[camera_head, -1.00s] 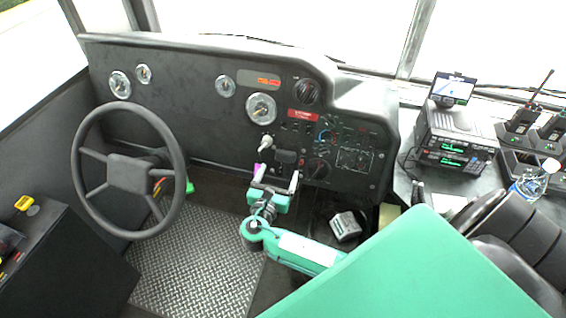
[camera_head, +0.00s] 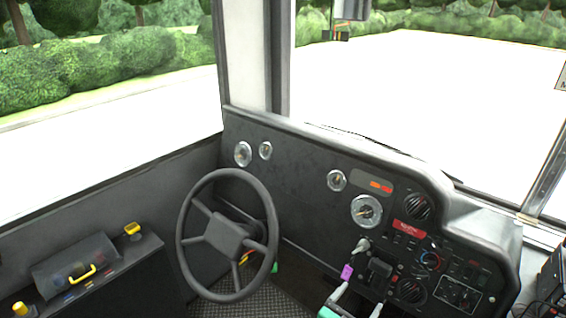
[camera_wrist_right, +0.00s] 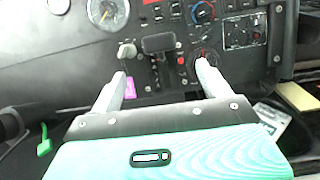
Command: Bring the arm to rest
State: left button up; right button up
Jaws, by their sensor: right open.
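My right gripper (camera_head: 358,301) shows at the bottom edge of the head view, in front of the lower dashboard. Most of my right arm is below the picture. In the right wrist view its two fingers (camera_wrist_right: 162,80) point at the dashboard, spread apart with nothing between them. A grey knob (camera_wrist_right: 127,50) with a purple tag (camera_wrist_right: 130,87) is just beyond the left finger; I cannot tell whether they touch. The knob (camera_head: 363,244) and tag (camera_head: 347,271) also show in the head view above the gripper. My left gripper is not in view.
A steering wheel (camera_head: 181,240) stands left of the gripper. The dark dashboard (camera_head: 300,215) with gauges and switches fills the space ahead. A side console (camera_head: 150,243) with yellow knobs is at the left. A green item (camera_wrist_right: 44,141) hangs at the left in the wrist view.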

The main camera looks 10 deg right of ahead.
jog(key=s+f+m+g+y, duration=0.6)
jog(key=s+m+y, duration=0.1)
jog(key=s+m, duration=0.65)
jog(key=s+a+r+m+g+y, duration=0.2)
jog(key=s+a+r+m+y, duration=0.15)
jog(key=s+m+y, duration=0.5)
notch_tip(320, 180, down, 29)
jog(key=s+m+g+h+p, duration=0.1)
jog(key=m+h+p, duration=0.1)
jog(key=p, duration=0.1)
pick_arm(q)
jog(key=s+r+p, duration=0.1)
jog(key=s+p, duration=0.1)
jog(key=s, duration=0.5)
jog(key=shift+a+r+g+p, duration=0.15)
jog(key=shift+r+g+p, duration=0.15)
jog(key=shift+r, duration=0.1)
pick_arm(e)
jog(key=s+d+f+g, duration=0.1)
jog(key=s+d+f, duration=0.2)
jog(key=s+f, duration=1.3)
jog(key=s, duration=0.3)
jog(key=shift+s+d+f+n, duration=0.2)
jog(key=shift+f+n, duration=0.1)
